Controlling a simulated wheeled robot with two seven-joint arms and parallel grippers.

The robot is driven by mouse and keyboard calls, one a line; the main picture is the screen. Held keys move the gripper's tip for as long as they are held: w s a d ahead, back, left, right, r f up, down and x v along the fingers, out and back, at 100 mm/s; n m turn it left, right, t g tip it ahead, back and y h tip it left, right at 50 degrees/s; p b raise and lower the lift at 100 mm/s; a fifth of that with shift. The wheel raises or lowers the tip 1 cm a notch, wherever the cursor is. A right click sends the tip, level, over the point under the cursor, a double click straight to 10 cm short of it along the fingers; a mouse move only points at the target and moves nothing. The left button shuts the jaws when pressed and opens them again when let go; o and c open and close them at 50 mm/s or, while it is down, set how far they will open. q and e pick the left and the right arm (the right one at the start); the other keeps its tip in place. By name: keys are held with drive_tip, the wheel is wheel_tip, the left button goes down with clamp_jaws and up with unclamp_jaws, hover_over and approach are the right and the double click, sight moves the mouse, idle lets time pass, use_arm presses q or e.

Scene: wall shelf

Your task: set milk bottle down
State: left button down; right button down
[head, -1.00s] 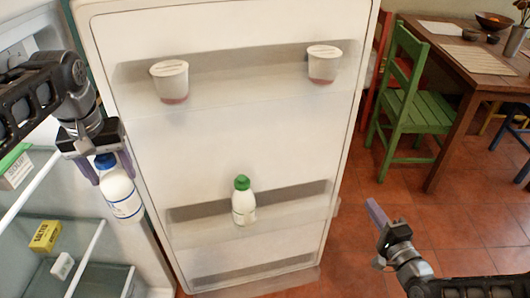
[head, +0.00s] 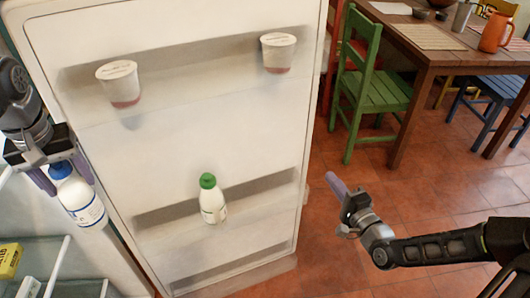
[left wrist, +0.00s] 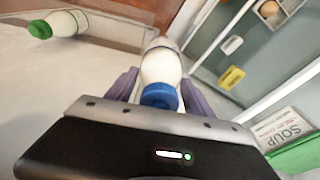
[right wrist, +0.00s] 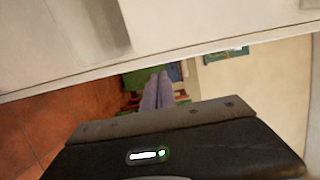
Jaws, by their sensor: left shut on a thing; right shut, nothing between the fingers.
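The blue-capped milk bottle (head: 78,197) is white with a blue and white label. My left gripper (head: 60,178) is shut on it near the cap, at the left of the head view, beside the open fridge door's edge. The left wrist view also shows the bottle (left wrist: 160,72) between the two purple fingers. The bottle is slightly tilted in the head view and hangs in the air. My right gripper (head: 336,186) is shut and empty, right of the door, over the floor. Its closed fingers show in the right wrist view (right wrist: 157,92).
The open fridge door (head: 170,150) holds a green-capped bottle (head: 212,200) on its lower shelf and two cups, left (head: 119,84) and right (head: 277,53), on its upper shelf. A yellow box (head: 9,261) sits in the fridge. A green chair (head: 372,90) and table (head: 435,50) stand at back right.

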sight(308, 148)
use_arm(q)
drive_tip(key=shift+f+b, duration=0.55)
drive_tip(key=shift+f, duration=0.05)
use_arm(e)
drive_tip(key=x, duration=1.1)
drive_tip(key=shift+w+a+f, duration=0.1)
drive_tip(key=shift+w, duration=0.25)
